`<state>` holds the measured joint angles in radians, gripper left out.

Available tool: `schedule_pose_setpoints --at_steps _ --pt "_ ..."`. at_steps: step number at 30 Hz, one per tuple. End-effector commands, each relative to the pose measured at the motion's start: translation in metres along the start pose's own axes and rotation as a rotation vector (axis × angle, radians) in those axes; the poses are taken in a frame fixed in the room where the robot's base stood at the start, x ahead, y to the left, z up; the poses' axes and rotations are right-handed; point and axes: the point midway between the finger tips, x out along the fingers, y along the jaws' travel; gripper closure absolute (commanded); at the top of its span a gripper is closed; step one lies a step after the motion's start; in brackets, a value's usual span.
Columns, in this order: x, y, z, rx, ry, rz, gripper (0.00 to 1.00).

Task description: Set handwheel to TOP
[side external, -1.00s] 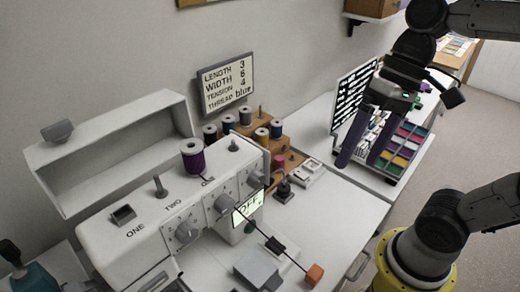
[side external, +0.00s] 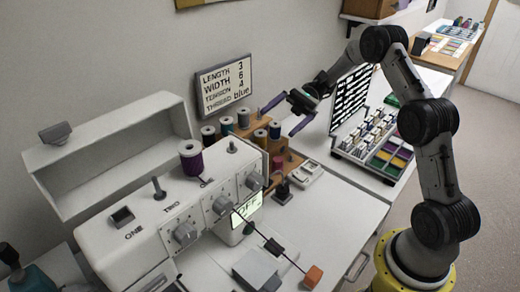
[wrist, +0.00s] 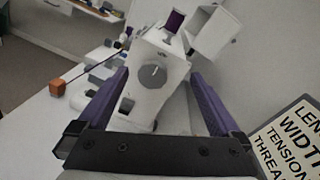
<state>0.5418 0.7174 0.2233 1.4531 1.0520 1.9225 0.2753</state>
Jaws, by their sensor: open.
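The white sewing machine (side external: 130,235) stands at the left in the side view. In the wrist view its end face (wrist: 160,50) carries a round grey handwheel (wrist: 152,77) with a short white mark near the upper middle, pointing roughly up in the picture. Any TOP label is too small to read. In the side view the handwheel is hidden on the machine's far end. My gripper (side external: 278,121) is open and empty, above the thread rack and right of the machine. In the wrist view its purple fingers (wrist: 158,78) frame the handwheel, apart from it.
A rack of thread spools (side external: 272,150) stands behind the machine's end. A settings sign (side external: 223,86) hangs on the wall. A thin rod with an orange block (side external: 313,276) sticks out in front. A tray of coloured pieces (side external: 380,145) lies right. The table (side external: 335,205) is mostly clear.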

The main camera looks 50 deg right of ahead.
Motion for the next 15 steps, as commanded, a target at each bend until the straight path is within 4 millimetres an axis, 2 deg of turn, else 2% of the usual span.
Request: schedule_pose_setpoints --at_steps 1,5,10,15 --pt "-0.010 0.006 -0.018 0.033 -0.014 -0.030 0.00" --pt "-0.022 0.019 -0.041 0.087 -0.039 -0.072 0.00" --pt "-0.025 0.023 -0.045 0.099 -0.040 -0.091 0.00" --pt "-0.003 0.021 -0.044 0.101 -0.041 -0.087 0.00"
